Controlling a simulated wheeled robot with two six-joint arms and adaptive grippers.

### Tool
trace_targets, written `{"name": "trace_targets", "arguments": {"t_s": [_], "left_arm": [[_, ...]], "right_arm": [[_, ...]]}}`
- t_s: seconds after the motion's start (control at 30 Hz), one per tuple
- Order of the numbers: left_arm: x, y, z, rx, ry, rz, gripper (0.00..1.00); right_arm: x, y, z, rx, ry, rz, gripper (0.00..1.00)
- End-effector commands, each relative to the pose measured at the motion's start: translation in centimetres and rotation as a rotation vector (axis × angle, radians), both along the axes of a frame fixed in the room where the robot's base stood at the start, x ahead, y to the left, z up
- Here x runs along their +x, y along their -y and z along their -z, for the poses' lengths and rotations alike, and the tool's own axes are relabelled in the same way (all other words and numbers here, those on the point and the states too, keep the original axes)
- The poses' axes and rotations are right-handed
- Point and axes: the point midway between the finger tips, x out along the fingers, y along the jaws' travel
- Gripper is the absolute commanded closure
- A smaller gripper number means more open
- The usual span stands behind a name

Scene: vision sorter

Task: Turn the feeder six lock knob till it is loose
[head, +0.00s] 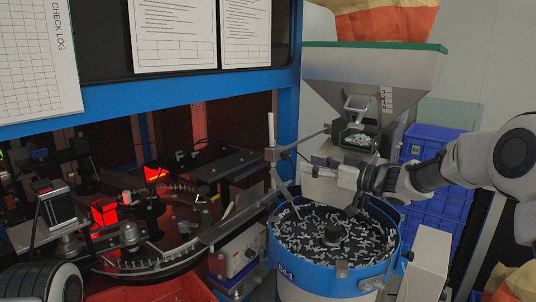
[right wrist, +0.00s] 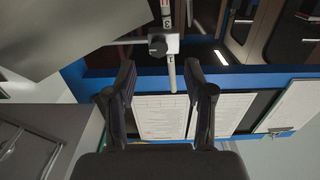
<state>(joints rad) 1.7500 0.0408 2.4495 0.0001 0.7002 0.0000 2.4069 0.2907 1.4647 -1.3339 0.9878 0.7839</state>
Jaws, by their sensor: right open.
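The lock knob is a small black knob (right wrist: 157,47) on a pale clamp block (right wrist: 172,43) in the right wrist view. The clamp sits on a thin white post (right wrist: 173,78) with lettering and red marks. In the head view the post (head: 270,128) and clamp (head: 272,153) stand left of the bowl feeder. My right gripper (head: 325,168) reaches in from the right, above the bowl. In the right wrist view its two black fingers (right wrist: 160,72) are open and empty, with the knob beyond their tips. My left gripper is out of view.
A blue-rimmed bowl (head: 312,267) full of small screws is below my right gripper. A grey hopper (head: 370,80) rises behind it. A round dial machine (head: 150,262) with red-lit parts is at left, and blue crates (head: 430,140) are at right.

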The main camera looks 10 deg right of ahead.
Motion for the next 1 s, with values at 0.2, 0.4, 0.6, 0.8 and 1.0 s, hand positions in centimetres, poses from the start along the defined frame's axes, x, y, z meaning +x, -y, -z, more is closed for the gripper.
{"name": "trace_targets", "arguments": {"t_s": [0.2,0.4,0.6,0.8,1.0], "left_arm": [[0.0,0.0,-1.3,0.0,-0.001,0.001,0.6],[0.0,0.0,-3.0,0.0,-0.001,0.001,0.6],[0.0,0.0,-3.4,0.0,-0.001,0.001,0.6],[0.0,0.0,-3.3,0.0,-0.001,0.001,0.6],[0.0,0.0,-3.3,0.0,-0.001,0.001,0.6]], "right_arm": [[1.5,-1.5,-0.3,-0.002,-0.001,0.0,0.47],[4.3,-4.3,-0.3,-0.003,0.0,0.0,0.47],[5.5,-5.5,0.0,0.001,0.001,0.001,0.47],[5.5,-5.5,0.1,0.001,0.001,0.002,0.5],[5.5,-5.4,0.1,0.001,0.001,0.002,1.0]]}}
